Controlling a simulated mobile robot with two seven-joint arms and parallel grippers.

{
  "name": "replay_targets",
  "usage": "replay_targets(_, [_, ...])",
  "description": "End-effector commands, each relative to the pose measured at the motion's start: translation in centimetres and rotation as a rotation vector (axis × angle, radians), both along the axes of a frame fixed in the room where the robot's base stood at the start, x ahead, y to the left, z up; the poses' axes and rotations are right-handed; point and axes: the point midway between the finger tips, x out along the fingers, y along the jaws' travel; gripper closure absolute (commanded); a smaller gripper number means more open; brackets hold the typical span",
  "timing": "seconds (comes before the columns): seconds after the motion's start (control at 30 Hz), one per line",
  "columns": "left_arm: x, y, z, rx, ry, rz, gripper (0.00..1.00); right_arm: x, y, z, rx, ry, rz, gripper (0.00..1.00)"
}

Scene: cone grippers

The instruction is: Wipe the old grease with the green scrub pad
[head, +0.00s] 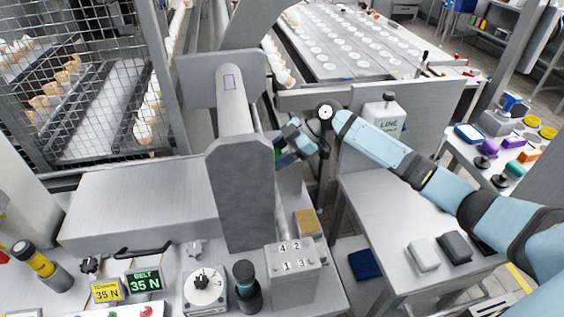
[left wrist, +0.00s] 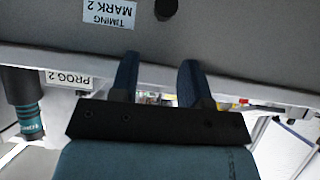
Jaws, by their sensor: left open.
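I cannot make out the green scrub pad clearly. A small greenish patch shows beside my right gripper (head: 288,147), but I cannot tell whether it is a pad or part of the machine. This gripper is at the end of the blue arm from the right, beside the grey machine column (head: 238,190); its fingers are partly hidden. My left gripper (left wrist: 157,68) is open and empty in the left wrist view, its fingertips near a grey panel (left wrist: 225,50) with an upside-down "TIMING MARK 2" label. No old grease can be made out.
A tan block (head: 308,223) lies beside a numbered box (head: 292,273). Light grey (head: 424,254) and dark grey (head: 455,246) blocks lie on the right bench (head: 385,215), which is otherwise mostly clear. A white "LINE" bottle (head: 385,114) stands behind. A dark blue square (head: 365,264) lies lower down.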

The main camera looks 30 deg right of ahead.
Motion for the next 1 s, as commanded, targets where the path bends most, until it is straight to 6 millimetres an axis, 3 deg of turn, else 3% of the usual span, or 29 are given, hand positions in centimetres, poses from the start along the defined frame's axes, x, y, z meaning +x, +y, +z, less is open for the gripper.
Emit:
replay_targets(0.6, [0.1,0.0,-1.9,-0.001,-0.004,0.000,0.57,3.5,-1.0,0.0,0.000,-0.001,-0.001,0.73])
replay_targets(0.77, [0.1,0.0,-1.8,-0.002,-0.006,0.000,0.57,3.5,-0.8,-0.1,0.000,0.001,-0.001,0.73])
replay_targets(1.0, [-0.1,0.0,-1.2,0.001,0.004,0.000,0.57,1.5,-0.3,0.0,-0.001,0.003,0.002,0.73])
